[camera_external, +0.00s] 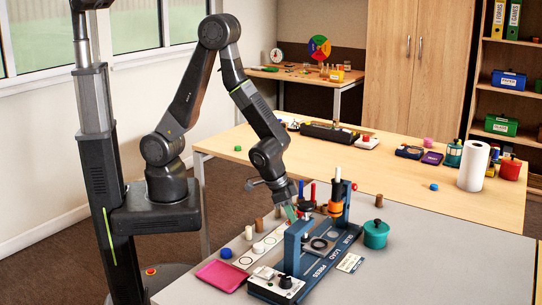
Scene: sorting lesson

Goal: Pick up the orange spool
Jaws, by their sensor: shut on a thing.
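My gripper (291,208) points down over the back left of the blue press fixture (293,250) on the grey table. It is shut on a small green piece, seen only in part between its fingers. An orange spool-like part (336,208) sits upright around a post at the back of the fixture, to the right of my gripper and apart from it. A red peg (313,190) and a blue peg (301,188) stand just behind my gripper.
A teal pot (375,234) stands right of the fixture, a pink tray (220,276) at its left. Several small cylinders stand along the left. The front right of the grey table (450,265) is clear. A wooden table (400,180) lies behind.

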